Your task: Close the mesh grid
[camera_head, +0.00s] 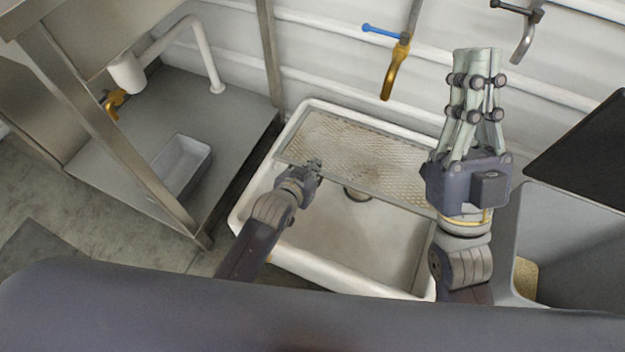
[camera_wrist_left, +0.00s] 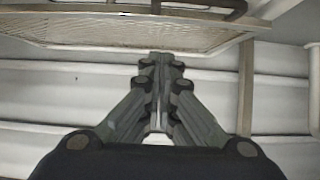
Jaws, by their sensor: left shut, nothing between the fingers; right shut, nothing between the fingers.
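The mesh grid (camera_head: 365,157), a metal-framed wire panel, spans the back part of the white sink basin (camera_head: 335,245). The front part of the basin is uncovered. I cannot tell how far the panel is tilted. My left gripper (camera_head: 316,163) is shut and empty. In the head view it overlaps the panel's front left edge. In the left wrist view the mesh grid (camera_wrist_left: 130,33) crosses the top, and the closed fingertips (camera_wrist_left: 162,58) lie close to its frame edge; contact is unclear. My right gripper (camera_head: 478,52) is shut and empty, raised at the sink's right side.
A drain (camera_head: 357,194) shows in the basin. A grey bin (camera_head: 570,235) stands right. A steel frame post (camera_head: 110,130) and a small tray (camera_head: 182,165) are left.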

